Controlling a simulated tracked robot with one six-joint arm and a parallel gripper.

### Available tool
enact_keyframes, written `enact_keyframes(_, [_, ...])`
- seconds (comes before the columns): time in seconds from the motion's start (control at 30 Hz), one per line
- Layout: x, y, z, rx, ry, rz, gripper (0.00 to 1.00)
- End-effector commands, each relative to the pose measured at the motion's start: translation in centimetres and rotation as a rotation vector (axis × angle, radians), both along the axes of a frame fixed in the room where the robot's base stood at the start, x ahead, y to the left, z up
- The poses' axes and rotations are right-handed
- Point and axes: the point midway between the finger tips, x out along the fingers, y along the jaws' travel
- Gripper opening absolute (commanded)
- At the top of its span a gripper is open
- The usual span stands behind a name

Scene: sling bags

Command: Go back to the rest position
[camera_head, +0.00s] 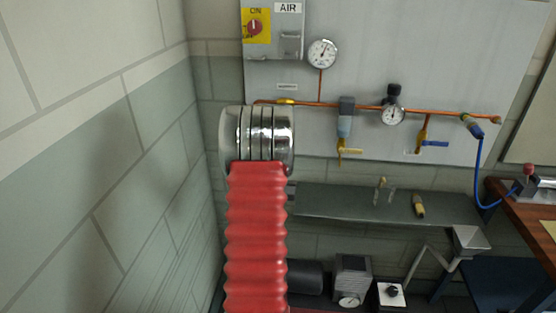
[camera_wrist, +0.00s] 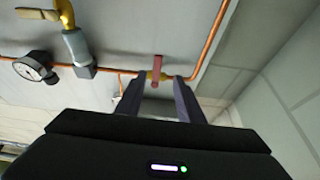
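In the wrist view my gripper (camera_wrist: 157,80) shows as two dark fingers, spread apart with nothing held between them. A small valve with a red handle (camera_wrist: 157,66) and a brass body sits on the copper pipe, in line with the gap between the fingertips. I cannot tell how far beyond the tips it is. In the head view my gripper is not visible; a red ribbed sleeve and chrome rings of my arm stand in front of that part of the wall.
A wall panel (camera_head: 440,60) carries a copper pipe (camera_head: 365,107), gauges (camera_head: 322,53) and a blue hose (camera_head: 480,170). A grey shelf (camera_head: 340,205) lies below. A tiled wall (camera_head: 100,150) is close on the left. A wooden bench (camera_head: 525,225) stands at the right.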

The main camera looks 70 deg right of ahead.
Motion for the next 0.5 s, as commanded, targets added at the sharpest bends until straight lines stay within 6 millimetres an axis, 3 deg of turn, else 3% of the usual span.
enact_keyframes(0.17, [-0.15,1.06,-0.46,0.000,0.000,0.001,0.34])
enact_keyframes(0.5, [-0.16,1.10,-0.48,0.000,0.000,0.000,0.34])
